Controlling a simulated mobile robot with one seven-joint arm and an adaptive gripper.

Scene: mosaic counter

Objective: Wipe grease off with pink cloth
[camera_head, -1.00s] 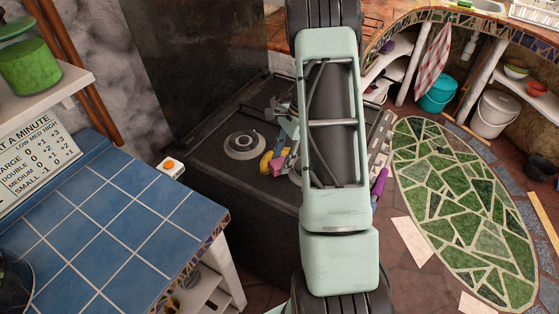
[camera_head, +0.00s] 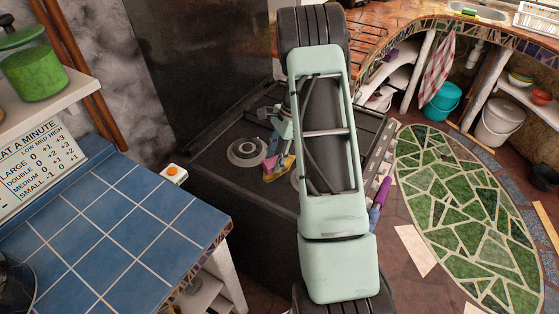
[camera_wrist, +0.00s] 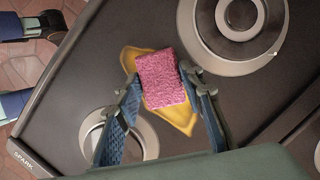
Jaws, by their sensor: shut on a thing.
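The pink cloth (camera_wrist: 161,80) is a small rough-textured block between my gripper's fingers in the wrist view; it also shows in the head view (camera_head: 269,163). My gripper (camera_wrist: 162,82) is shut on it, one blue-grey finger on each side. The cloth lies over the yellow grease patch (camera_wrist: 180,115) on the dark stove top, covering its middle. The patch shows around the cloth, and in the head view (camera_head: 284,168) to the right of it. Whether the cloth presses on the surface I cannot tell. My arm hides part of the stove in the head view.
The stove top (camera_wrist: 75,70) has a large round burner (camera_wrist: 239,25) at the upper right and another (camera_wrist: 146,140) beside my gripper in the wrist view. A blue tiled counter (camera_head: 110,235) stands at the left, and a green mosaic floor patch (camera_head: 455,205) lies at the right.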

